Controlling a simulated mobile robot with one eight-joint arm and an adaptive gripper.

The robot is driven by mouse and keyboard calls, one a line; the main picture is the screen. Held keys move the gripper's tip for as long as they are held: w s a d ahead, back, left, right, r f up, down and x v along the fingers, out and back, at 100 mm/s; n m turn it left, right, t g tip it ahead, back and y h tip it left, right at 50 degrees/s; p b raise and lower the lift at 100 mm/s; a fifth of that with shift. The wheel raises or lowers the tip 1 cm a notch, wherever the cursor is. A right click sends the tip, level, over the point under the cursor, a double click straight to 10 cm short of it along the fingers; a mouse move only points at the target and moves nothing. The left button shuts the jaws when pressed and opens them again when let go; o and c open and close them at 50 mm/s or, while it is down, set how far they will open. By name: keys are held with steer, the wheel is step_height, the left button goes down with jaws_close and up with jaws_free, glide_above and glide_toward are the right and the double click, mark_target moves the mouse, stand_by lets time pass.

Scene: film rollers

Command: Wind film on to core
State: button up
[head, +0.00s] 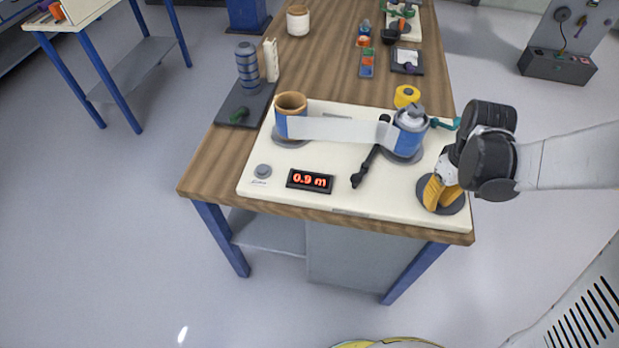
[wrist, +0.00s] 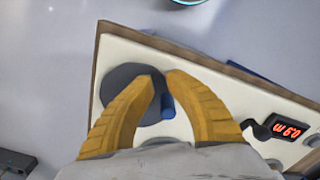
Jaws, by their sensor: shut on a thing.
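A white film strip (head: 335,130) spans from a brown-topped core with a blue lower side (head: 291,108) on the left to a blue roller with a grey top (head: 410,128) on the right. Both stand on a cream board (head: 245,187). A dark disc (head: 455,207) lies at the board's right front corner. My gripper (head: 440,195) has yellow fingers down over this disc. In the wrist view, the fingers (wrist: 162,82) close around a short blue handle (wrist: 168,107) at the edge of the dark disc (wrist: 122,90).
A display (head: 310,181) reads 0.9 m. A grey button (head: 263,171) is left of it and a black lever (head: 366,165) right of it. A yellow roll (head: 407,96) stands behind the blue roller.

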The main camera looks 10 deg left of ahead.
steer(key=shift+s+d, duration=0.4)
steer(key=shift+s, duration=0.05)
jaws_close()
steer(key=shift+w, duration=0.1)
steer(key=shift+s+d+r, duration=0.15)
steer(key=shift+s+d, duration=0.55)
steer(key=shift+s, duration=0.05)
steer(key=o, duration=1.7)
jaws_free()
steer(key=shift+o, duration=0.2)
step_height(320, 180, up, 7)
steer(key=p, duration=0.5)
